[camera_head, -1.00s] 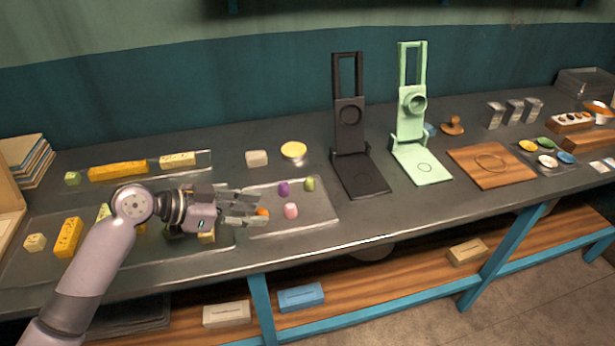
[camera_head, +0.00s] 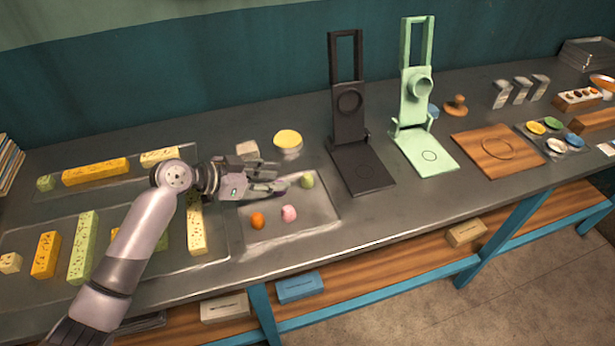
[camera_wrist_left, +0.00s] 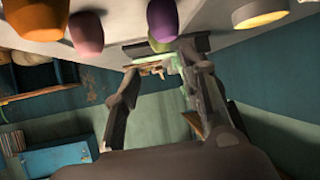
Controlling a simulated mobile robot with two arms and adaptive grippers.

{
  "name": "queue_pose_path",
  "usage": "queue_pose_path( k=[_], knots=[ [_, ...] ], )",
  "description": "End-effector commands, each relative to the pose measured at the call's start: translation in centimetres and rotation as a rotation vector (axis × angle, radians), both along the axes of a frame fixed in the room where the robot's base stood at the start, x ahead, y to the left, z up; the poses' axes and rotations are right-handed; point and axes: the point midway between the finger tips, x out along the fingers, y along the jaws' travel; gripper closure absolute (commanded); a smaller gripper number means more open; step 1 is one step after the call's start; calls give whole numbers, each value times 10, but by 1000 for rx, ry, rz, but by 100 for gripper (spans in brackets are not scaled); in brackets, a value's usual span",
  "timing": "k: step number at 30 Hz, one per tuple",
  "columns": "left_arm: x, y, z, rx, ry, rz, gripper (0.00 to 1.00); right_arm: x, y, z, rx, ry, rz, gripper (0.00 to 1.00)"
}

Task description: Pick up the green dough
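The green dough (camera_head: 307,180) is a small rounded lump at the back right of a clear tray (camera_head: 325,211). My left gripper (camera_head: 280,184) is over the tray's back part, just left of the green dough and apart from it. In the left wrist view the gripper (camera_wrist_left: 158,72) has its fingers spread with nothing between them. The green dough (camera_wrist_left: 160,46) shows there beyond the fingertips, partly covered by the purple dough (camera_wrist_left: 162,18). In the head view the gripper hides most of the purple dough. My right gripper is not in view.
Orange dough (camera_head: 257,220) and pink dough (camera_head: 289,213) lie at the tray's front. A yellow-topped round container (camera_head: 288,140) and a pale block (camera_head: 247,149) stand behind. A black press (camera_head: 362,174) stands to the right, a green press (camera_head: 425,151) beyond it.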

Motion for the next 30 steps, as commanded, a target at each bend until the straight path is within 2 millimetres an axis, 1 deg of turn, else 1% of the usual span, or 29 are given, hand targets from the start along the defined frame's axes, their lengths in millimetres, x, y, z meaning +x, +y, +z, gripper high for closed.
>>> queue_pose_path(
  k=[1, 3, 11, 15, 19, 24, 30],
  knots=[
    [4, -8, -2, -3, 1, -1, 62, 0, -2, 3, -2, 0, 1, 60],
    [8, -15, -8, -2, 1, 0, 62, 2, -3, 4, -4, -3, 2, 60],
    [16, -30, -17, -2, 1, 0, 62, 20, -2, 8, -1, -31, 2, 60],
    [26, -47, -27, -2, 2, -1, 62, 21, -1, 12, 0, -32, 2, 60],
    [34, -60, -37, -2, 1, 0, 62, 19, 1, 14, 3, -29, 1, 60],
    [38, -68, -43, 1, 0, 0, 62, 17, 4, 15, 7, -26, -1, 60],
    [38, -68, -43, 1, 0, 0, 62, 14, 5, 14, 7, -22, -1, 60]
  ],
)
